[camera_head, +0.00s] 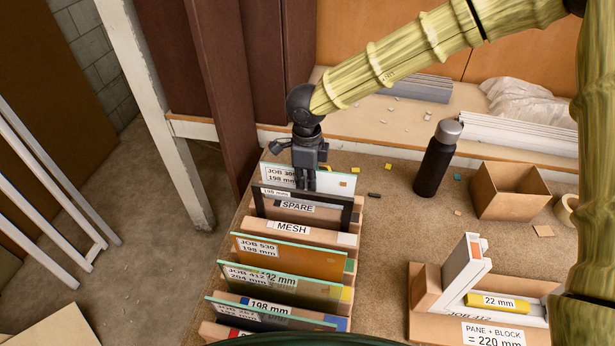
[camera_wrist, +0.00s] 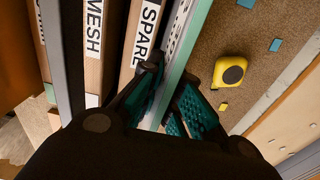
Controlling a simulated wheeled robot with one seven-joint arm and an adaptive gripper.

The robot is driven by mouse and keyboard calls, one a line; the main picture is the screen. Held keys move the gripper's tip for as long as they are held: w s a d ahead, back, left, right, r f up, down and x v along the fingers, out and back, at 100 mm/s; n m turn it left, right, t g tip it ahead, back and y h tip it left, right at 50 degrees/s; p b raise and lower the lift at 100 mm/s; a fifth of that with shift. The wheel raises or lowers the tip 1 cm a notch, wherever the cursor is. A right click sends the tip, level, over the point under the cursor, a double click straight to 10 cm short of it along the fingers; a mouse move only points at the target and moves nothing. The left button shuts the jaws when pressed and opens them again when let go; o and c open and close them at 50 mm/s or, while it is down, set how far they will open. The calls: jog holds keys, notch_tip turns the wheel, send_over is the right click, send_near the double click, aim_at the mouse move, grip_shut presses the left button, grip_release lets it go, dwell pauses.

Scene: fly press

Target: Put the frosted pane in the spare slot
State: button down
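The frosted pane (camera_head: 338,183), whitish with a pale green edge and a 198 mm label, stands upright at the far end of the rack (camera_head: 346,239). Its teal edge (camera_wrist: 197,32) shows in the wrist view. My gripper (camera_head: 306,182) is down at its top edge. In the wrist view my gripper (camera_wrist: 168,88) has one finger on each side of this edge and looks open; contact is unclear. The SPARE label (camera_head: 297,207) is on the rack just in front, seen through a dark-framed mesh pane (camera_head: 346,214). The MESH label (camera_head: 292,229) is nearer.
Nearer in the rack stand an orange pane (camera_head: 310,262), a greenish pane (camera_head: 318,290) and a dark pane (camera_head: 290,318). Right are a dark bottle (camera_head: 437,160), an open cardboard box (camera_head: 510,190) and a gauge stand (camera_head: 465,275). A yellow tape measure (camera_wrist: 230,72) lies beside the rack.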

jog(key=c, duration=1.6)
grip_release()
jog(key=shift+f, duration=0.1)
jog(key=shift+o, duration=0.2)
jog(key=shift+f, duration=0.1)
notch_tip(320, 180, up, 12)
jog(key=shift+r, duration=0.1)
